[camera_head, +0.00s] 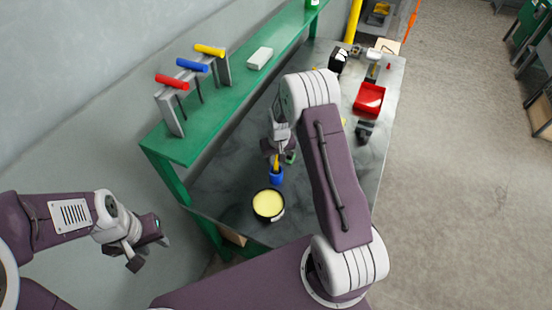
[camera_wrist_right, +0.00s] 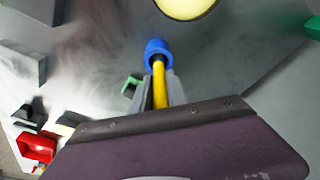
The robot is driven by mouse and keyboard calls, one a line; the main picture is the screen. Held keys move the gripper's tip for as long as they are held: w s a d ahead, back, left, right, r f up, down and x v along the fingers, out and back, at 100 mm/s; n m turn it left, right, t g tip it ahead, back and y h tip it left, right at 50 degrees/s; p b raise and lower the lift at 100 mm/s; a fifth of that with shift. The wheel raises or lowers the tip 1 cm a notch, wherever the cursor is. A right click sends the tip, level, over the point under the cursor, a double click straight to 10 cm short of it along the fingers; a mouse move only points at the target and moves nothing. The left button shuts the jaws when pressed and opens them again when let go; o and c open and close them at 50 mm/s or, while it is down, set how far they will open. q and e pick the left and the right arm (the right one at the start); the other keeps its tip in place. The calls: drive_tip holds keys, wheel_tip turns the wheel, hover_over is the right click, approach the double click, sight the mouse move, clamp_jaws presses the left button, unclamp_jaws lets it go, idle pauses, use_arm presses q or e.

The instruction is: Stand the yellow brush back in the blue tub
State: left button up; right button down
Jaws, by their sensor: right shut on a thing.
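The blue tub (camera_head: 276,176) stands on the grey bench top, behind the bowl of yellow stuff. The yellow brush (camera_head: 276,161) is upright at the tub, its lower end at or inside the tub's mouth. In the right wrist view the yellow handle (camera_wrist_right: 159,88) runs from between my fingers to the blue tub (camera_wrist_right: 158,48). I cannot tell how deep it sits. My right gripper (camera_head: 280,150) is shut on the brush, partly hidden by my arm. My left gripper (camera_head: 148,250) is empty, its fingers apart, off the bench's left side.
The bowl (camera_head: 268,204) is close in front of the tub. A small green thing (camera_head: 291,158) is close beside the tub. A green shelf (camera_head: 213,122) with red, blue and yellow handled tools runs along the wall. A red bin (camera_head: 369,98) is farther back.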

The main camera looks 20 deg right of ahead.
drive_tip(key=shift+f+b, duration=0.45)
drive_tip(key=shift+f, duration=0.3)
drive_tip(key=c, duration=1.2)
unclamp_jaws()
drive_tip(key=shift+r, duration=0.1)
drive_tip(key=shift+c, duration=0.2)
drive_tip(key=shift+r, duration=0.4)
wheel_tip(320, 180, up, 8)
drive_tip(key=s+b, duration=0.1)
drive_tip(key=b, duration=0.1)
drive_tip(key=shift+s, duration=0.25)
